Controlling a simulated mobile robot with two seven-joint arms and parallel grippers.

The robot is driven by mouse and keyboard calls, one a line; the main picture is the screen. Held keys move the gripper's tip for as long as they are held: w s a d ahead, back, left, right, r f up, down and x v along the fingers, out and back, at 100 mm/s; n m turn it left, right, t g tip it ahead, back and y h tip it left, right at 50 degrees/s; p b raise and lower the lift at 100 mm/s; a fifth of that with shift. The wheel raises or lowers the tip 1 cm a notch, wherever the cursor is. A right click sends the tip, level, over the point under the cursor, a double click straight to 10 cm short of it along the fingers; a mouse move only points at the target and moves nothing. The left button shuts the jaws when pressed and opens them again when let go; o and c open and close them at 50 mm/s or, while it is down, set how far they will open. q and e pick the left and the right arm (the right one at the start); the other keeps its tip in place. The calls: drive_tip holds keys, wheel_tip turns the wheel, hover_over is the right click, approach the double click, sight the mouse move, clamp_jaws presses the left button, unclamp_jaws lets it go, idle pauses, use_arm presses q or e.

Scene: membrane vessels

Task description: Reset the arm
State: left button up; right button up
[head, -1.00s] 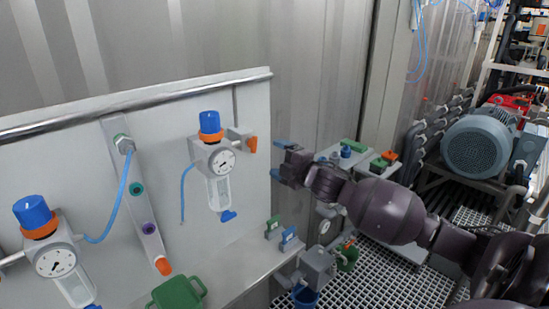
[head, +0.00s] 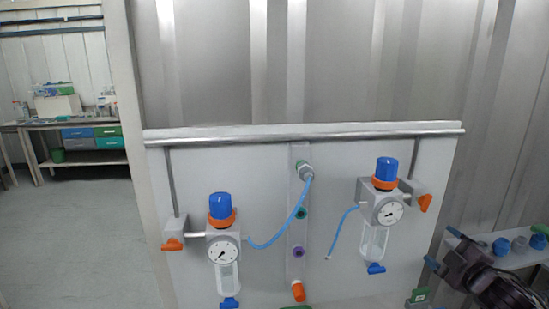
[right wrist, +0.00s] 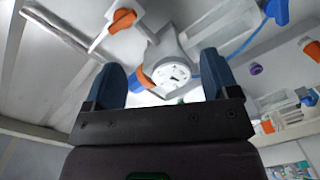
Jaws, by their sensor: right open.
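My right gripper (head: 436,274) is at the lower right of the head view, beside the right edge of the panel. Its arm comes in from the lower right corner. In the right wrist view its two blue fingers (right wrist: 162,78) stand wide apart with nothing held between them. A regulator with a round gauge (right wrist: 175,73) shows beyond the fingers, apart from them. My left gripper is not in view.
A light panel (head: 345,150) carries a left regulator (head: 224,252) and a right regulator (head: 386,212), with blue hoses and an orange-ended strip between. A shelf with blue caps (head: 501,247) lies near my right arm. Open floor (head: 65,230) and a workbench (head: 80,135) are at left.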

drive_tip(key=s+a+f+m+g, duration=0.2)
drive_tip(key=s+a+f+m, duration=0.2)
drive_tip(key=s+f, duration=0.4)
drive_tip(key=s+a+f+m+g+h, duration=0.1)
drive_tip(key=s+a+f+m, duration=0.3)
drive_tip(key=s+f, duration=0.5)
drive_tip(key=s+a+f+m+g, duration=0.2)
drive_tip(key=s+a+f+m, duration=0.2)
drive_tip(key=f, duration=0.7)
drive_tip(key=s+a, duration=0.2)
drive_tip(key=s, duration=0.2)
drive_tip(key=shift+s+f+g+h+b, duration=0.3)
drive_tip(key=shift+s+g+h+b, duration=0.1)
